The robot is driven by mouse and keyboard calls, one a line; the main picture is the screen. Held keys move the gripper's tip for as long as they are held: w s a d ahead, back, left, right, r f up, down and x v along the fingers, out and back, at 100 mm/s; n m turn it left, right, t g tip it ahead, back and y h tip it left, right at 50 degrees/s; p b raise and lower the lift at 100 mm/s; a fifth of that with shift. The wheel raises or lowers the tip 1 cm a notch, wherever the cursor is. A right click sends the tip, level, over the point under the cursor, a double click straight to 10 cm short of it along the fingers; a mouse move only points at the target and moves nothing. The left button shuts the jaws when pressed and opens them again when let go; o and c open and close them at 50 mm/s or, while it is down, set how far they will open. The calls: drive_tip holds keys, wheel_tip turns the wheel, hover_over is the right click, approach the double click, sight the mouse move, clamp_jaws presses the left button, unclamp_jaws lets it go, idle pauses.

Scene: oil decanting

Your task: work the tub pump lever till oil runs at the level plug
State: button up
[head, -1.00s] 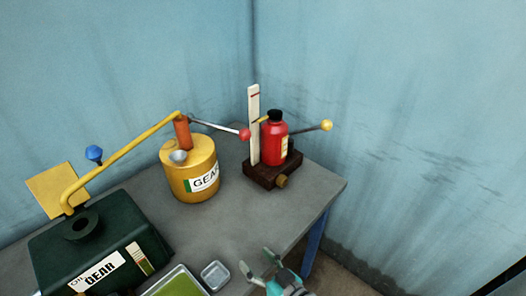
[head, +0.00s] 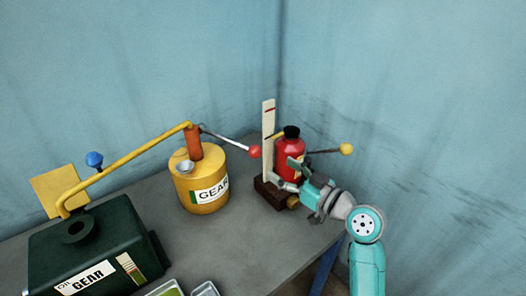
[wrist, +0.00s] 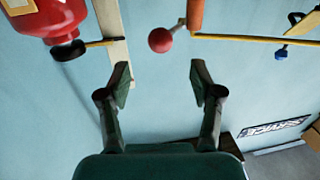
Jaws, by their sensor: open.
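The yellow tub (head: 202,195), labelled GEAR, stands on the grey table with an orange pump column (head: 194,143) on top. The pump lever (head: 225,139) slopes right and down from it to a red ball (head: 254,152). The ball also shows in the wrist view (wrist: 160,40), beyond and between my open fingers, apart from them. My gripper (head: 285,174) is open and empty, in front of the red bottle in the head view. A yellow pipe (head: 130,157) runs from the column to the dark green gear box (head: 90,248). I cannot make out a level plug.
A red bottle (head: 291,147) and an upright white post (head: 268,140) stand on a dark brown base (head: 266,191) at the right. A lever with a yellow ball (head: 346,149) sticks out right. A metal tray (head: 164,289) and small dish (head: 205,289) lie in front.

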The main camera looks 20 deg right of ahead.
sight(255, 153)
drive_tip(key=x, duration=1)
drive_tip(key=shift+w+a, duration=0.15)
drive_tip(key=shift+w, duration=0.1)
clamp_jaws()
